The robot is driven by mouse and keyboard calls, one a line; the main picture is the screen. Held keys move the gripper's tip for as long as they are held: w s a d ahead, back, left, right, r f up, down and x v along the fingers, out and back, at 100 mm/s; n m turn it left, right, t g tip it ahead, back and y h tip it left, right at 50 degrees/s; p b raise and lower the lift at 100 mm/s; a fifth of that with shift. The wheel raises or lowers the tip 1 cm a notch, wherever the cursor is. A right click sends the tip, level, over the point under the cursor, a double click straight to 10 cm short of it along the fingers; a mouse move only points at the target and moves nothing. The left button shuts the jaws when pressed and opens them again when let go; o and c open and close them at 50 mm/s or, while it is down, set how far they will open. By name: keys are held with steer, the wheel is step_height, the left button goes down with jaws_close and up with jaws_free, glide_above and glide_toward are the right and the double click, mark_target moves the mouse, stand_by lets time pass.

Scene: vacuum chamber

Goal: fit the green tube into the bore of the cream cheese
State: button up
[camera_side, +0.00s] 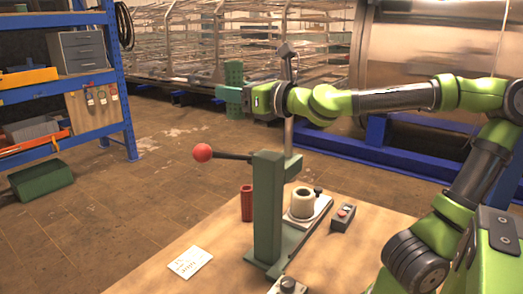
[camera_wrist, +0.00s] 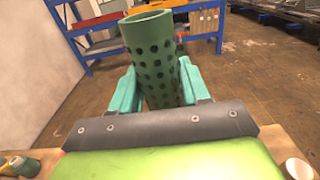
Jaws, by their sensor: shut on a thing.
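The green tube (camera_wrist: 150,50), hollow and dotted with dark holes, is held between the teal fingers of my gripper (camera_wrist: 155,88) in the wrist view. In the side view the tube (camera_side: 234,74) is upright, high above the table, and my gripper (camera_side: 236,96) is shut on it. The cream cheese (camera_side: 302,203) is a short cream cylinder with an open bore facing up. It stands on a light plate on the table, well below and to the right of the tube. The inside of its bore is barely visible.
A green press column (camera_side: 267,205) with a red-ball lever (camera_side: 202,152) stands left of the cheese. A red tube (camera_side: 247,203), a small button box (camera_side: 343,217) and a white paper (camera_side: 190,262) are on the wooden table (camera_side: 225,240). Blue shelving (camera_side: 120,80) stands behind left.

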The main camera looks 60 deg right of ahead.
steer(key=s+d+f+n+y, duration=0.1)
steer(key=s+d+f, duration=0.3)
steer(key=d+f, duration=0.6)
steer(key=s+d+f+n+y, duration=0.1)
steer(key=s+d+f+y, duration=0.1)
steer(key=d+f, duration=0.9)
steer(key=shift+s+d+y, duration=0.15)
steer(key=shift+s+y, duration=0.15)
steer(key=shift+s, duration=0.55)
steer(key=shift+f, duration=0.1)
steer(key=shift+f, duration=2.8)
